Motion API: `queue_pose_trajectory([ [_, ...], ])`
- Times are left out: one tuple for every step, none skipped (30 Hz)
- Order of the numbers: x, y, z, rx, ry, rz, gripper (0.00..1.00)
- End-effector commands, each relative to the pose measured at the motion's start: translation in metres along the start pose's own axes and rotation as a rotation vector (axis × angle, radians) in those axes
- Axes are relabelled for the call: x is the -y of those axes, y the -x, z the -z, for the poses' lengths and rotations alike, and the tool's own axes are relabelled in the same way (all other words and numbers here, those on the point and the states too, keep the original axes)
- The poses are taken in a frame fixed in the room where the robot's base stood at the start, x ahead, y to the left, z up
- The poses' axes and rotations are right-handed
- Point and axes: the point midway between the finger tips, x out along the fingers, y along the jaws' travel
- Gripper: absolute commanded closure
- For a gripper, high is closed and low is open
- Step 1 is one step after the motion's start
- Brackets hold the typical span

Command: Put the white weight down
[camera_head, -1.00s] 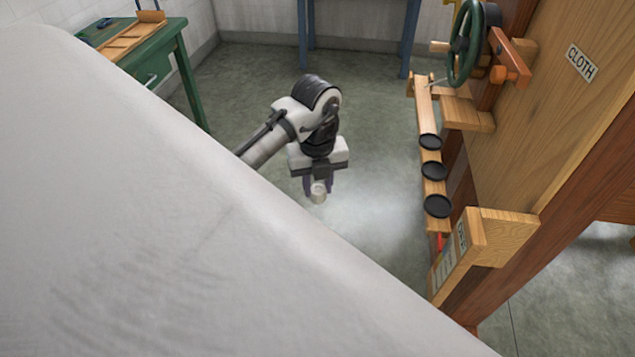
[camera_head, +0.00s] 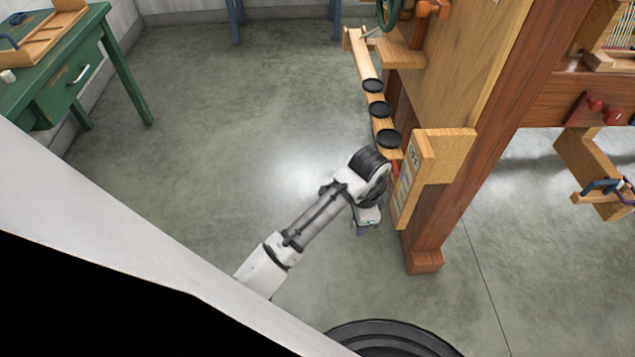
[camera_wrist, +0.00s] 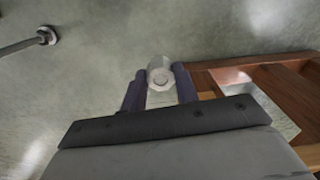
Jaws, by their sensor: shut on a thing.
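The white weight (camera_wrist: 161,72) is a small pale round piece held between the two dark fingers of my gripper (camera_wrist: 161,88) in the wrist view. The gripper is shut on it, above the floor. In the head view my gripper (camera_head: 362,229) hangs beside the wooden frame's front end, and the weight is hidden or too small to make out there. A wooden rail (camera_head: 368,66) with three black round dishes (camera_head: 379,109) runs along the frame, behind my gripper in the picture.
A wooden post (camera_head: 430,225) stands close to the right of my gripper. A green table (camera_head: 90,30) with a wooden tray on it is at the upper left. A green wheel (camera_head: 388,12) sits above the rail. The floor (camera_head: 220,110) between is clear.

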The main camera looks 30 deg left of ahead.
Motion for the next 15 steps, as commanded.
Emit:
queue_pose_trajectory([
  [-0.01, -0.016, 0.024, -0.009, 0.093, -0.009, 0.98],
  [-0.014, -0.024, 0.035, -0.009, 0.159, -0.009, 0.98],
  [-0.018, -0.035, 0.049, -0.008, 0.243, -0.008, 0.98],
  [-0.022, -0.043, 0.059, -0.006, 0.305, -0.008, 0.98],
  [-0.025, -0.05, 0.068, -0.005, 0.358, -0.008, 0.98],
  [-0.03, -0.058, 0.079, -0.003, 0.426, -0.007, 0.98],
  [-0.033, -0.064, 0.087, -0.002, 0.47, -0.006, 0.98],
  [-0.035, -0.07, 0.093, 0.0, 0.514, -0.006, 0.98],
  [-0.039, -0.077, 0.102, 0.004, 0.563, -0.006, 0.98],
  [-0.042, -0.082, 0.107, 0.007, 0.598, -0.005, 0.98],
  [-0.044, -0.086, 0.113, 0.009, 0.629, -0.005, 0.98],
  [-0.048, -0.092, 0.119, 0.012, 0.669, -0.004, 0.98],
  [-0.05, -0.096, 0.124, 0.013, 0.695, -0.003, 0.98],
  [-0.052, -0.1, 0.129, 0.016, 0.722, -0.003, 0.98],
  [-0.055, -0.104, 0.135, 0.019, 0.752, -0.002, 0.98],
])
